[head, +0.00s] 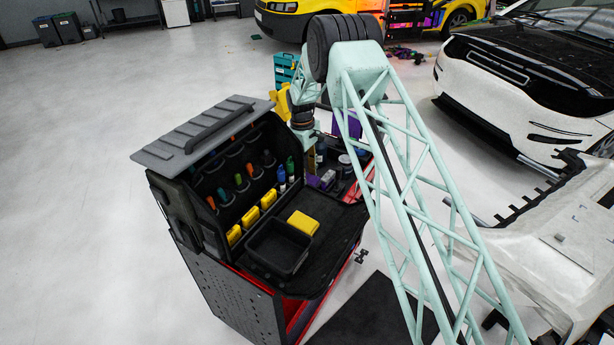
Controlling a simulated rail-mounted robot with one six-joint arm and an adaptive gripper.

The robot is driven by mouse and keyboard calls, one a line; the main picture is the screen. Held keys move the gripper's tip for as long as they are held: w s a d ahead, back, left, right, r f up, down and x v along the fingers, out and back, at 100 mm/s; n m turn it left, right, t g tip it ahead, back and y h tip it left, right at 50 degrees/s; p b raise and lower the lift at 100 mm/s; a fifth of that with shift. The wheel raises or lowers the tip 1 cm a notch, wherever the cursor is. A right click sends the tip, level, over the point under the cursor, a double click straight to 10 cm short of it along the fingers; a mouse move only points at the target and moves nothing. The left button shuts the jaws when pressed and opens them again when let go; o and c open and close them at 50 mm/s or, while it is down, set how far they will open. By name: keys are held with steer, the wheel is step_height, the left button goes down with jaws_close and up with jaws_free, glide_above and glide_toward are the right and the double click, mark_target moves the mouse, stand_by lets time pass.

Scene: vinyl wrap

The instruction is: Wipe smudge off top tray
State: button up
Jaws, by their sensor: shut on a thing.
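The tool cart's black top tray (326,246) lies in front of a tool panel. My gripper (309,148) is at the far side of the cart, above the tray's back part, pointing down. It is small and partly hidden among the bottles and my arm. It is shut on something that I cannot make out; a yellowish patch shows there. A yellow block (303,222) lies on the tray beside an open black bin (277,248). I cannot make out a smudge on the tray.
Dark bottles and jars (345,162) and a purple item (327,180) crowd the tray's back part. Screwdrivers (240,181) and yellow boxes (251,217) line the panel under a raised grey lid (200,128). A white car (535,75) stands right.

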steer(key=shift+f, duration=0.15)
steer(key=shift+a, duration=0.1)
stand_by(0.3)
steer(key=shift+w+a+f+b, duration=0.15)
steer(key=shift+w+a, duration=0.2)
steer(key=shift+a, duration=0.2)
steer(key=shift+w+a+r+b, duration=0.1)
steer(key=shift+w+a+b, duration=0.15)
steer(key=shift+a, duration=0.25)
steer(key=shift+w+a+f+b, duration=0.1)
steer(key=shift+w+a, duration=0.3)
steer(key=shift+a, duration=0.15)
steer(key=shift+a, duration=0.1)
steer(key=shift+w+a, duration=0.15)
steer(key=shift+a, duration=0.15)
steer(key=shift+w+a, duration=0.45)
steer(key=shift+a, duration=0.15)
steer(key=shift+w+a, duration=0.4)
steer(key=shift+a, duration=0.2)
